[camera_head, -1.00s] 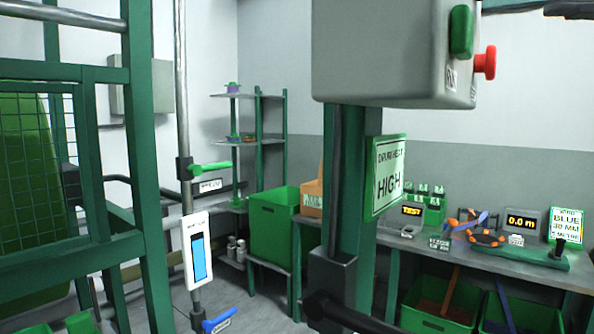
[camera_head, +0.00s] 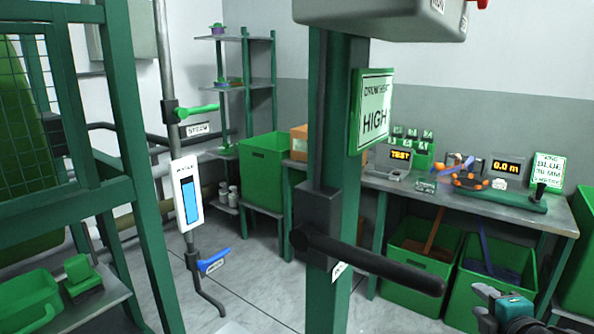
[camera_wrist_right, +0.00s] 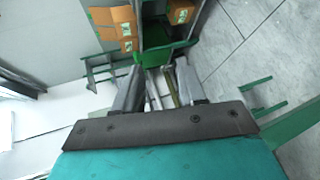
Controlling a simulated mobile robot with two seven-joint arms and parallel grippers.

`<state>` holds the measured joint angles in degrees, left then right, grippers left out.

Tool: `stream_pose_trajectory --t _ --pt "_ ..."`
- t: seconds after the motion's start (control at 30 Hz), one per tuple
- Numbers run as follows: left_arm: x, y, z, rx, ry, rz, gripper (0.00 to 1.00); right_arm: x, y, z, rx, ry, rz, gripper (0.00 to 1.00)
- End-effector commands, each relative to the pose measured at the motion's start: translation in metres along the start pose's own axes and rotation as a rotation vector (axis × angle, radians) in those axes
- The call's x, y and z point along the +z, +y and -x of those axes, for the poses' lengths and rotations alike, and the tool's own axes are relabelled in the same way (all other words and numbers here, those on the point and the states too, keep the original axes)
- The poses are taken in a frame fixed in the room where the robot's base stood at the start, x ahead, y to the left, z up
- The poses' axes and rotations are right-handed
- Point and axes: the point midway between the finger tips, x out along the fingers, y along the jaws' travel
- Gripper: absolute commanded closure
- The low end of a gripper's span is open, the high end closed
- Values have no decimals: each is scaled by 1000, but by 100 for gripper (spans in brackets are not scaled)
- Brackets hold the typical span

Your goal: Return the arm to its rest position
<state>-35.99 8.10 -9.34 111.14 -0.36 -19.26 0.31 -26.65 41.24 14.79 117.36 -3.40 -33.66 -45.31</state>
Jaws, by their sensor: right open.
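My right gripper (camera_head: 484,304) shows at the bottom right edge of the head view, dark with a teal part behind it. In the right wrist view its two grey fingers (camera_wrist_right: 158,88) stand apart with nothing held between them. In the head view it is in front of the green crates under the bench and touches nothing that I can see. Most of the right arm is out of the picture. My left gripper is not in view.
A green post with a black lever (camera_head: 375,266) stands close in the middle. A bench (camera_head: 455,203) with displays is at the right, green crates (camera_head: 415,250) below it. A green frame (camera_head: 88,110) and pipe with a blue handle (camera_head: 212,261) are left. Floor between is clear.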

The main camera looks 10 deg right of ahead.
Motion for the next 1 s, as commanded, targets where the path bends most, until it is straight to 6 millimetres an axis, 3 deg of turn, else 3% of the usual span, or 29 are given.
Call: stream_pose_trajectory --t 0.03,0.1,0.2,0.3,0.5,0.73,1.0 --pt "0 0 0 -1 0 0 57 -22 -32 14 -96 -12 -143 60" --pt "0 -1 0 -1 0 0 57 -50 -70 37 -236 -49 -337 60" --pt "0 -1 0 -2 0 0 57 -89 -110 73 -412 -110 -573 60" --pt "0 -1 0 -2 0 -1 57 -118 -132 105 -545 -168 -741 60" --pt "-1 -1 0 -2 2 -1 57 -162 -154 157 -742 -269 -970 60" --pt "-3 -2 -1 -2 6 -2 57 -201 -160 210 -928 -381 -1165 60" --pt "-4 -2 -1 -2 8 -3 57 -215 -175 182 -859 -284 -1209 60"
